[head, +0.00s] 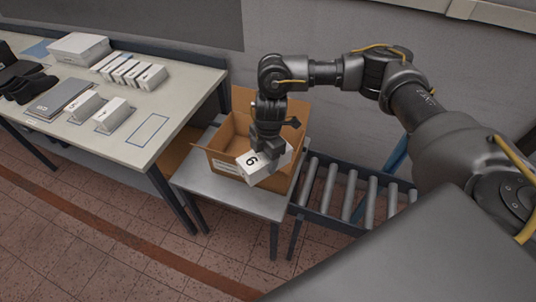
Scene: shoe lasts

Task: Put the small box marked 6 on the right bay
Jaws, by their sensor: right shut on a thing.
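The small white box marked 6 (255,167) is held tilted by my right gripper (266,146). The gripper reaches down over the open cardboard carton (224,163) and is shut on the box. The box is at the carton's front opening; whether it touches the carton I cannot tell. On the table (175,98) at left, an empty blue rectangle (147,130) is outlined at the right of the front row. Two white boxes stand left of it, the nearer being one box (113,115). My left gripper is not in view.
The carton stands on a small grey table (235,197). A roller conveyor (350,194) runs to its right. On the left table are a row of small white boxes (130,72), a larger white box (79,47), a grey flat box (58,99) and dark shoe-like shapes (30,87).

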